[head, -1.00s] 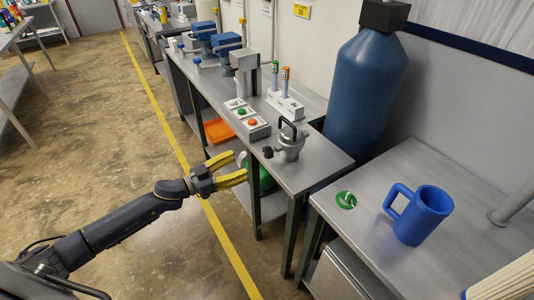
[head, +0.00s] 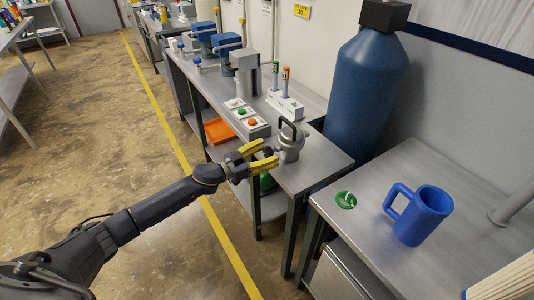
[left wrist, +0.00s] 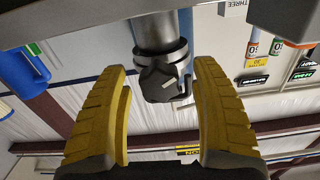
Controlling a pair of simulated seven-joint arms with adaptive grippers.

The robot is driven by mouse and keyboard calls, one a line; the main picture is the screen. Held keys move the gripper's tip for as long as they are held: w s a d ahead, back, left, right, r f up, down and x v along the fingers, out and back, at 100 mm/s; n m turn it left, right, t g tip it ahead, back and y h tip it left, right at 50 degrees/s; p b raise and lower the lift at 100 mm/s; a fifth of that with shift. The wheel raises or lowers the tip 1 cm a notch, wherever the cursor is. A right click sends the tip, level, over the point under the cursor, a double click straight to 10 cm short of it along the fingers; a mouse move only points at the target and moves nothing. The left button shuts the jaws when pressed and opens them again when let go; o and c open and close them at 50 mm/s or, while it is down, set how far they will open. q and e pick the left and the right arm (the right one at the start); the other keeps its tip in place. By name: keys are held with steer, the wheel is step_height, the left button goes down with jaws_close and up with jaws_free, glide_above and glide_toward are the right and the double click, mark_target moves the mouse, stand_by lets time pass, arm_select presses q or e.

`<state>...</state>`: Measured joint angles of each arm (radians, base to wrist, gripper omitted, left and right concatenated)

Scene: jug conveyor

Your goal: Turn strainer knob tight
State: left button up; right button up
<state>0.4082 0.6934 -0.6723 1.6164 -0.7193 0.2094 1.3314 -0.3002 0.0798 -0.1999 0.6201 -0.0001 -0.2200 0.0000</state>
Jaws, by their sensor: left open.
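The strainer (head: 290,145) is a grey metal body with a black top handle, on the steel bench near its front edge. Its dark knob (left wrist: 158,84) shows in the left wrist view between the two yellow fingers, with a gap on both sides. In the head view the knob is hidden by my left gripper (head: 262,155). That gripper is open and reaches in from the left with its fingertips at the strainer's side. It also shows in the left wrist view (left wrist: 160,72). My right gripper is not in view.
A button box (head: 246,117) and a white holder (head: 285,104) with two tubes stand behind the strainer. A blue mug (head: 424,214) and a green disc (head: 345,200) are on the nearer right table. A large blue tank (head: 365,95) stands beyond.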

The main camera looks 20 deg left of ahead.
arm_select(q)
steer(key=shift+c, duration=0.3)
steer(key=c, duration=1.2)
steer(key=shift+m, duration=0.3)
steer(key=m, duration=1.7)
steer(key=shift+m, duration=0.4)
steer(key=m, duration=0.5)
steer(key=shift+m, duration=0.4)
